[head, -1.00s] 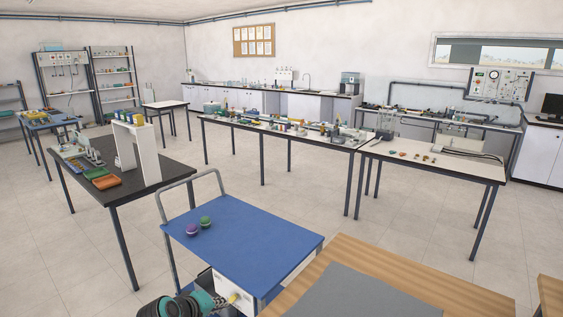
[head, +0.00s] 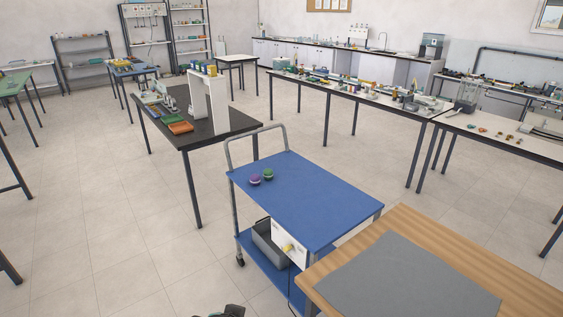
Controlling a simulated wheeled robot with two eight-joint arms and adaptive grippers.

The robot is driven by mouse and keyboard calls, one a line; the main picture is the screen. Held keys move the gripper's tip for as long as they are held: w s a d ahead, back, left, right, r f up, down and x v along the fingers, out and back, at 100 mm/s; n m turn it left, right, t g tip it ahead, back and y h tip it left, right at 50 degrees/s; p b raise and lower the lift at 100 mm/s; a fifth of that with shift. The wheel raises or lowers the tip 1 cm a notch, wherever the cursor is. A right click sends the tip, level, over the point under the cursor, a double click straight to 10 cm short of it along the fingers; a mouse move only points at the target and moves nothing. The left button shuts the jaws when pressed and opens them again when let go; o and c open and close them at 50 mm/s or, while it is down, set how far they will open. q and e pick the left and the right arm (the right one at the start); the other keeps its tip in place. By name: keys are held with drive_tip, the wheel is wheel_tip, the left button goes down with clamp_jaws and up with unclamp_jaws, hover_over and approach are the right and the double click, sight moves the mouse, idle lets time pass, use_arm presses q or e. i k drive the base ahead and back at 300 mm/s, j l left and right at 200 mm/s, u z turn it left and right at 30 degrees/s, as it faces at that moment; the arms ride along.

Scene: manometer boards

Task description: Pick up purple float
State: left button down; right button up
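The purple float (head: 254,179) is a small round piece on the blue top of a trolley (head: 318,205), near its back left corner. A green float (head: 268,174) sits close beside it on the right. Neither float is held. A dark part of mine shows at the bottom edge, left of the trolley, but I cannot make out gripper fingers. Neither gripper shows in the head view.
The trolley has a raised grey handle (head: 256,138) at its back left. A wooden table with a grey mat (head: 405,283) stands at the front right. A black table (head: 215,128) stands behind the trolley. The floor (head: 120,225) to the left is clear.

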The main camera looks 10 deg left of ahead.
sight(255, 178)
drive_tip(key=i+j, duration=0.15)
drive_tip(key=j, duration=0.35)
drive_tip(key=i+j+z, duration=0.15)
drive_tip(key=j, duration=0.3)
drive_tip(key=i+j, duration=0.1)
drive_tip(key=j, duration=0.4)
drive_tip(key=i+j+z, duration=0.1)
drive_tip(key=j, duration=0.4)
drive_tip(key=i+j+z, duration=0.1)
drive_tip(key=i+j, duration=0.15)
drive_tip(key=i, duration=0.25)
drive_tip(key=i+j+z, duration=0.15)
drive_tip(key=i+j, duration=0.2)
drive_tip(key=i, duration=0.15)
drive_tip(key=i+j+z, duration=0.1)
drive_tip(key=i+j, duration=0.25)
drive_tip(key=i, duration=0.15)
